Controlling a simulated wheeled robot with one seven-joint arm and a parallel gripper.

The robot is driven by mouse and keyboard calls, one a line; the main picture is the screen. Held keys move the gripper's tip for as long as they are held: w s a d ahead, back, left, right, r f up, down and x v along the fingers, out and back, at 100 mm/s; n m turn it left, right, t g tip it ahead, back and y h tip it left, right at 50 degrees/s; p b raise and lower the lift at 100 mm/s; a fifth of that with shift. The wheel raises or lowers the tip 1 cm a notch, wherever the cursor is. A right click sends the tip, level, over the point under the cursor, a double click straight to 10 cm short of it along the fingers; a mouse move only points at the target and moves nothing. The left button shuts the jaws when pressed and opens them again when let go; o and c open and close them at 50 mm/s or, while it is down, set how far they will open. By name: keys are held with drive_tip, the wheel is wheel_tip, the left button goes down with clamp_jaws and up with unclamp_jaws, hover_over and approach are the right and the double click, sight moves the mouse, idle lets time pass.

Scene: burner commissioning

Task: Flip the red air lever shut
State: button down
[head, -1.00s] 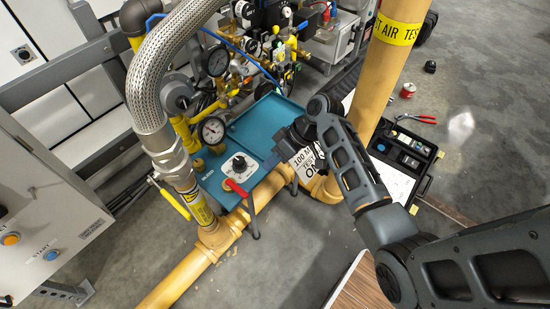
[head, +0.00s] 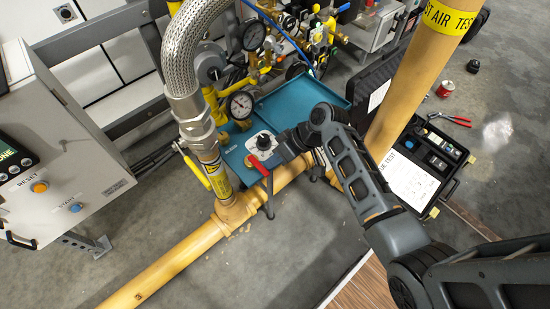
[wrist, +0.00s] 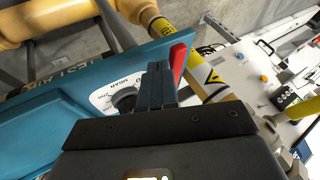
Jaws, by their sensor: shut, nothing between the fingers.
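The red air lever (head: 265,178) is at the front edge of the teal test-air panel (head: 240,170), below the black dial (head: 263,143) in the head view. In the wrist view the red lever (wrist: 179,62) stands just right of my gripper's fingertips (wrist: 158,72). It looks very close; I cannot tell whether they touch. My gripper (head: 282,152) is shut and empty, beside the dial and lever. It partly covers the dial (wrist: 125,98) in the wrist view. The lever's pivot is not clear.
A yellow pipe (head: 165,265) runs along the front of the panel. A braided hose (head: 195,65) and a yellow-handled valve (head: 196,172) stand to the left. Gauges and brass fittings crowd behind. An upright yellow pipe (head: 408,80) and an open black case (head: 430,150) are right.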

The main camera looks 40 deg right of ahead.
drive_tip(key=shift+s+a+m+p, duration=0.2)
drive_tip(key=shift+m+p, duration=0.1)
drive_tip(key=shift+p, duration=0.15)
